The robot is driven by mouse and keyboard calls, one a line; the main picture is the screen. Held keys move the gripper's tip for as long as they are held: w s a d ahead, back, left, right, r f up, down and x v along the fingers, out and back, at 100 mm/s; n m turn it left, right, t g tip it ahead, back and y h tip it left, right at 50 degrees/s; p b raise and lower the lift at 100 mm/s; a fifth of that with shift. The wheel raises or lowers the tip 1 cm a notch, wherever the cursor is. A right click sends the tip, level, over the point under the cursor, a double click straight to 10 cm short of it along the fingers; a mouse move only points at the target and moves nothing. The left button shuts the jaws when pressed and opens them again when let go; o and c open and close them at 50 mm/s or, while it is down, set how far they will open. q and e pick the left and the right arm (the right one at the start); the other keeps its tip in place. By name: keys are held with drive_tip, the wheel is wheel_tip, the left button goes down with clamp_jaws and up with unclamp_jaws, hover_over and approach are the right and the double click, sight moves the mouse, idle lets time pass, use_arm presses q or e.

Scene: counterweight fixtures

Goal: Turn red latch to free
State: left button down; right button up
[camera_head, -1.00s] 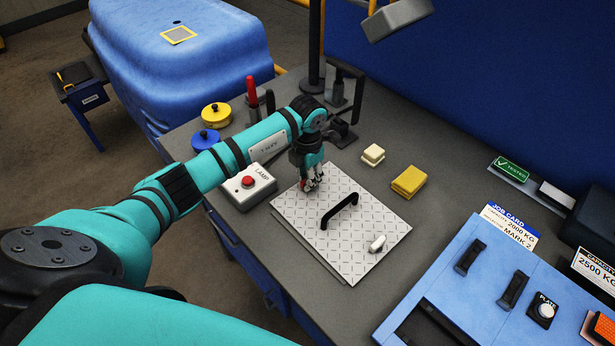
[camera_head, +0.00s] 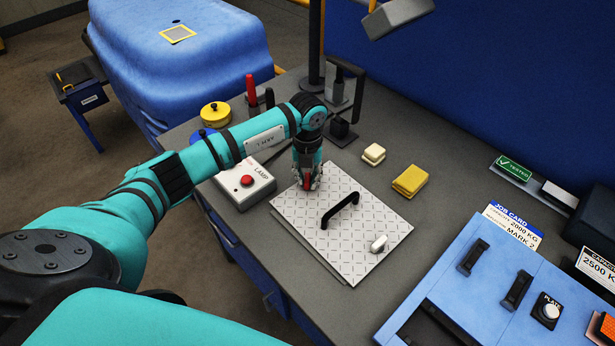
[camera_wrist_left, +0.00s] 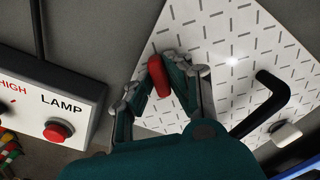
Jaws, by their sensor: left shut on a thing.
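The red latch (camera_wrist_left: 160,85) sits near the corner of the white patterned plate (camera_head: 345,255), which lies on the grey bench. My left gripper (camera_wrist_left: 163,78) is shut on the red latch, with a finger on either side of it in the left wrist view. In the head view the left gripper (camera_head: 307,186) points down at the plate's far-left corner and hides most of the latch. A black handle (camera_head: 340,210) stands on the plate's middle. A white latch (camera_head: 379,244) is at its right side. My right gripper is not in view.
A lamp box (camera_head: 244,184) with a red button stands close left of the gripper. A cream block (camera_head: 373,154) and a yellow block (camera_head: 410,180) lie behind the plate. A blue panel (camera_head: 490,290) with black handles is at the right.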

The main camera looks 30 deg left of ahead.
sight(307, 178)
use_arm(q)
drive_tip(key=n, duration=0.4)
drive_tip(key=shift+n, duration=2.6)
drive_tip(key=c, duration=1.3)
unclamp_jaws()
wheel_tip(307, 178, up, 12)
drive_tip(key=shift+r, duration=0.1)
